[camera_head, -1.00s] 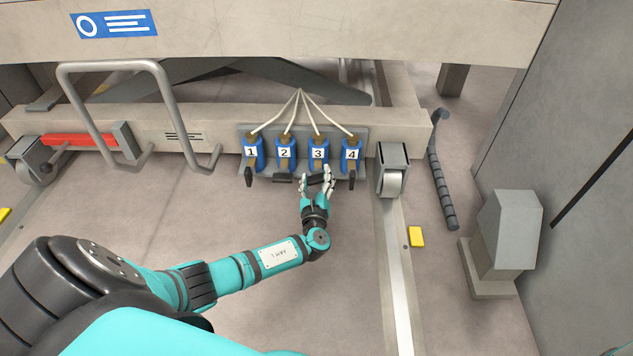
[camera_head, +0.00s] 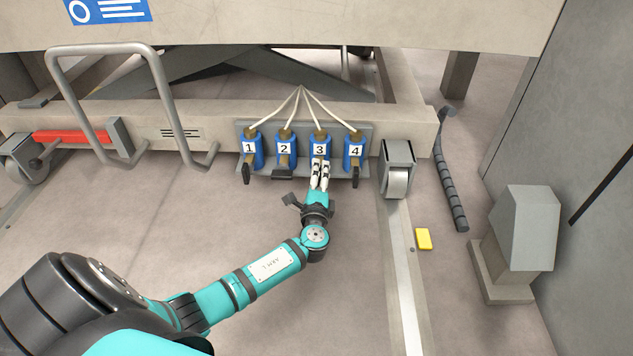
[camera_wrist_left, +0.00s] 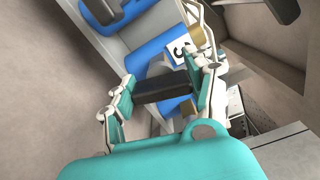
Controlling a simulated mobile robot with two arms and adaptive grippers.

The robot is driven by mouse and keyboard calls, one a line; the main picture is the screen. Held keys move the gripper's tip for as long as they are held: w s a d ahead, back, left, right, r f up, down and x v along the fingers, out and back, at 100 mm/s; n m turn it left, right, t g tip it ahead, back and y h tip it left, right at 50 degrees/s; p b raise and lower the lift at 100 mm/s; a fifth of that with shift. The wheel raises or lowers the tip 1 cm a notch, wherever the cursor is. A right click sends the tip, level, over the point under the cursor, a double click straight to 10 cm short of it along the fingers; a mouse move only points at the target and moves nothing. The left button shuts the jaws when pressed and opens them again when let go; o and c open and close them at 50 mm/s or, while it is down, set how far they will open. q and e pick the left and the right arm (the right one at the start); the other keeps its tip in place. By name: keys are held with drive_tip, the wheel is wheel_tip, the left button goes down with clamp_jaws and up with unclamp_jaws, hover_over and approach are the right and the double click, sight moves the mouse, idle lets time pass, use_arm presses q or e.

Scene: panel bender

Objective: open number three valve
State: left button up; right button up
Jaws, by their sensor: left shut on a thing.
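The number three valve (camera_head: 320,148) is a blue block with a white "3" label, third from left in a row of valves. My left gripper (camera_head: 320,172) is at its lower front, its two fingers close together side by side in the head view, hiding the valve's handle there. In the left wrist view, the black handle (camera_wrist_left: 160,87) lies between the fingers of my left gripper (camera_wrist_left: 163,92), which is shut on it. The "3" label (camera_wrist_left: 180,50) shows just beyond. My right gripper is not in view.
Valve one (camera_head: 250,149) and valve four (camera_head: 354,151) have handles pointing down. Valve two (camera_head: 285,150) has its handle crosswise. White hoses rise from the valves. The floor in front is open.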

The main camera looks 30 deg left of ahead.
use_arm(q)
drive_tip(key=shift+n+b, duration=0.6)
drive_tip(key=shift+n, duration=0.9)
drive_tip(key=o, duration=1.2)
